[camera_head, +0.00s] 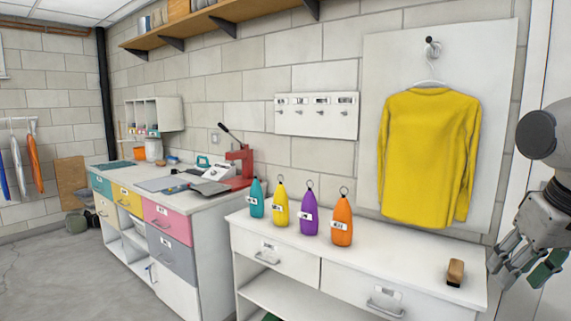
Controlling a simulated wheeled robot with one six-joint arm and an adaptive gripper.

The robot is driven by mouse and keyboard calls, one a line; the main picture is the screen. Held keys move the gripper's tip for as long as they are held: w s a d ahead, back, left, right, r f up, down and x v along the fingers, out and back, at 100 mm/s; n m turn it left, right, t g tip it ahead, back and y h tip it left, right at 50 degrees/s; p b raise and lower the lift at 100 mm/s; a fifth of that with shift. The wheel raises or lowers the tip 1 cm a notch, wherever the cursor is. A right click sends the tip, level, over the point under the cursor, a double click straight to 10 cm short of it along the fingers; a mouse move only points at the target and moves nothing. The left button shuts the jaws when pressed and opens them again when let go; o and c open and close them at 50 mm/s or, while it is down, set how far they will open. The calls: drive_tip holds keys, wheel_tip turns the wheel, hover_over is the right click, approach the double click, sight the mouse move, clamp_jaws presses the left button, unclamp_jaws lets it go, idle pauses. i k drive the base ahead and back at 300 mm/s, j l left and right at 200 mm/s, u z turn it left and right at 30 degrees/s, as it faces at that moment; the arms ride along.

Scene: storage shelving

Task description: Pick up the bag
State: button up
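A dark olive, lumpy item that looks like a bag (77,224) lies on the floor at the far left, beside the far end of the long cabinet. It is small in view and its details are unclear. My gripper (522,268) hangs at the right edge, beside the right end of the near white counter, far from that item. A dark green piece shows at the gripper's fingers; I cannot tell whether it is a finger pad or something else. Part of the arm is cut off by the picture edge.
The near white counter (400,258) holds several coloured bottle-shaped items with rings and a brown block (455,272). A yellow shirt (428,155) hangs above. The long cabinet (198,203) carries a red press (241,165). Grey floor (60,280) is clear at the left.

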sight(256, 199)
drive_tip(key=i+j+u, duration=0.25)
drive_tip(key=i+j, duration=0.8)
drive_tip(key=i, duration=0.15)
drive_tip(key=i+l+u, duration=0.1)
drive_tip(key=i, duration=0.7)
